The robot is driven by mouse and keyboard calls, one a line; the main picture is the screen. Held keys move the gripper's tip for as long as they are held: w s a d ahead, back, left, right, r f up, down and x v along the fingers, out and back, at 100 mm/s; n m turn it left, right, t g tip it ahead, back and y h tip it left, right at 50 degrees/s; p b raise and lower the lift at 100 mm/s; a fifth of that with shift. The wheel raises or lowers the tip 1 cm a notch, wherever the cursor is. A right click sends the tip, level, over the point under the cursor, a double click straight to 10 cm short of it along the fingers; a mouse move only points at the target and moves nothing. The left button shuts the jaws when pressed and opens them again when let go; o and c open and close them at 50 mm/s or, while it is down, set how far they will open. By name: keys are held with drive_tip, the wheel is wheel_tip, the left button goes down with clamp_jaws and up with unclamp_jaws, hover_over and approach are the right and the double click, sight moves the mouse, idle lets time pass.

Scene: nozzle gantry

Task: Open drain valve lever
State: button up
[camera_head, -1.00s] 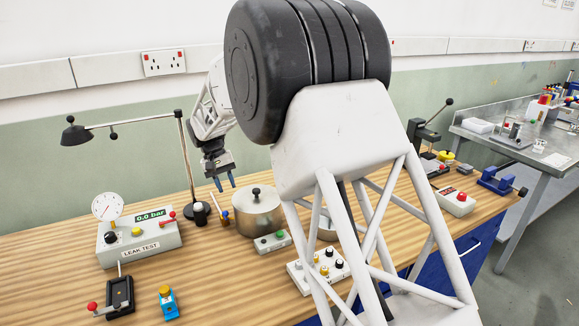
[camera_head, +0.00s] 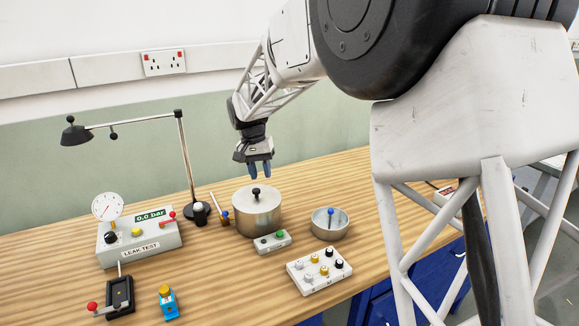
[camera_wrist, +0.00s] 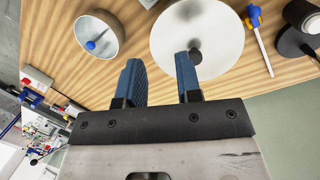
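The leak test box (camera_head: 140,240) stands at the left of the bench in the head view, with a dial gauge (camera_head: 107,207) and a display reading 0.0 bar (camera_head: 150,216). A small red-handled lever (camera_head: 167,217) sits at its right end. Another red-knobbed lever (camera_head: 93,307) is on a black fixture (camera_head: 120,296) in front of the box. No label shows which lever is the drain valve. My gripper (camera_head: 260,170) is empty above the lidded pot (camera_head: 257,212), well right of the box. The wrist view shows its blue fingers apart (camera_wrist: 159,62).
A desk lamp (camera_head: 188,165) rises between the box and my gripper. A metal bowl (camera_head: 330,223), a small button box (camera_head: 272,241) and a white knob panel (camera_head: 319,270) lie to the right. A blue-and-yellow item (camera_head: 167,302) stands at the front. Bare wood (camera_head: 225,285) separates it from the panel.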

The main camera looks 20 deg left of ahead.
drive_tip(key=s+d+r+m+y, duration=0.1)
drive_tip(key=d+r+m, duration=0.2)
drive_tip(key=d, duration=0.6)
drive_tip(key=shift+s+d+r+m+t, duration=0.2)
drive_tip(key=shift+s+r+m+t, duration=0.15)
drive_tip(key=shift+r, duration=0.2)
drive_tip(key=s+d+r, duration=0.2)
drive_tip(key=s+d, duration=0.3)
drive_tip(key=d, duration=0.4)
drive_tip(key=s+d+r+t+y, duration=0.15)
drive_tip(key=s+d, duration=0.25)
drive_tip(key=d, duration=0.5)
drive_tip(key=s+d+r+h, duration=0.1)
drive_tip(key=s+d+r, duration=0.1)
drive_tip(key=s+d, duration=0.5)
drive_tip(key=s+d+f, duration=0.3)
drive_tip(key=s+d, duration=0.5)
drive_tip(key=s, duration=0.1)
drive_tip(key=s+d+f+n+t, duration=0.1)
drive_tip(key=s+d+f, duration=0.2)
drive_tip(key=s+d, duration=0.5)
drive_tip(key=shift+s+d, duration=0.3)
drive_tip(key=shift+s, duration=0.8)
